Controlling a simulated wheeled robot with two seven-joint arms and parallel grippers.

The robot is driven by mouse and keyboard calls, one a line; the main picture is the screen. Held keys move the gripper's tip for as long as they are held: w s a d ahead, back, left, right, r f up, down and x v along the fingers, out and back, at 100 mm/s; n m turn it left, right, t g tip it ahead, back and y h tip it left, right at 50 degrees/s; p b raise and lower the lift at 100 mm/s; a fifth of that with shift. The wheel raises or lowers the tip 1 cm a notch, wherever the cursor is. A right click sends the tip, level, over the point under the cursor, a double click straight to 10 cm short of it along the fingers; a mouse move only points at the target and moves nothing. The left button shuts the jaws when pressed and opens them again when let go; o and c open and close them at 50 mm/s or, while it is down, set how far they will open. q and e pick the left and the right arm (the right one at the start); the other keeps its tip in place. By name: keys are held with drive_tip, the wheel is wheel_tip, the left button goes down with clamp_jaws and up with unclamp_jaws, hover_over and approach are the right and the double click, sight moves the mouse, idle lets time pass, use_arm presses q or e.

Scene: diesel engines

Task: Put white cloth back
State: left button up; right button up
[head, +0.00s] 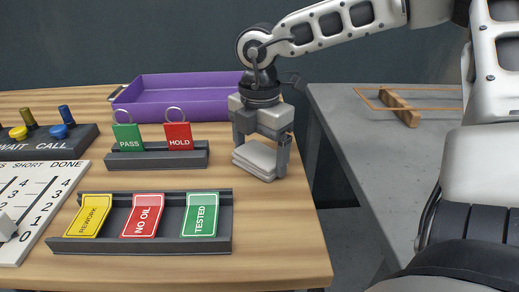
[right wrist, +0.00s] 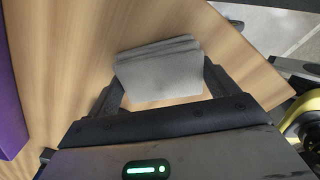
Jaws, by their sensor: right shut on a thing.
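The white cloth (head: 256,158) is a small folded stack at the right end of the wooden table, in front of the purple tray. My right gripper (head: 262,164) points down over it, with a finger on either side, and is shut on it. In the right wrist view the cloth (right wrist: 158,72) lies between the two dark fingers, its folded layers showing at the far edge. I cannot tell whether it touches the table or hangs just above it. My left gripper is not in view.
An empty-looking purple tray (head: 185,98) stands at the back. A rack with PASS and HOLD tags (head: 158,154) and a rack of REWORK, NO OIL and TESTED cards (head: 145,242) lie to the left. A grey bench (head: 375,150) stands right, across a gap. The table's front right is clear.

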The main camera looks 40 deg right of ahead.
sight(260, 152)
drive_tip(key=o, duration=0.9)
drive_tip(key=shift+r, duration=0.1)
wheel_tip(260, 152, up, 12)
drive_tip(key=shift+f+p, duration=0.1)
drive_tip(key=shift+p, duration=0.3)
